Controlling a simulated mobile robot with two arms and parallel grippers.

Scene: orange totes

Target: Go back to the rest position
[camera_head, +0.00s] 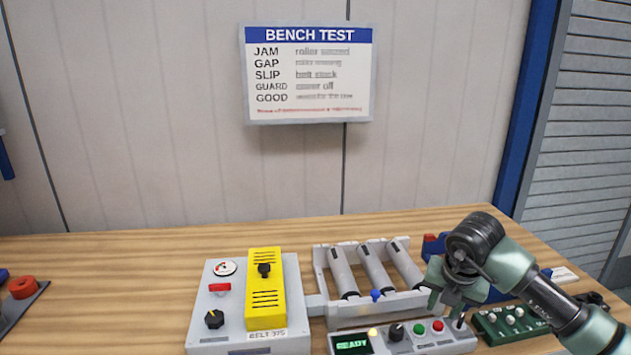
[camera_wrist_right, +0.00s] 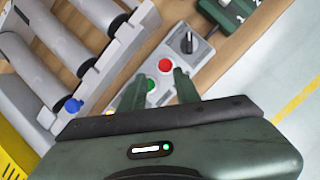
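My right gripper (camera_head: 446,304) hangs over the right part of the grey control panel (camera_head: 405,346), its arm coming in from the right. In the right wrist view its two green fingers (camera_wrist_right: 161,78) are apart with nothing held between them. The panel's red button (camera_wrist_right: 165,66) shows between the fingers, and the green button (camera_wrist_right: 149,84) is close to the left finger. Whether the fingers touch the panel I cannot tell. My left gripper is not in view.
A grey roller unit (camera_head: 320,270) stands behind the panel. A grey box (camera_head: 205,300) with a yellow guard (camera_head: 265,290) is to its left. A green block (camera_head: 508,322) lies right of the panel. A BENCH TEST sign (camera_head: 309,75) hangs on the wall.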

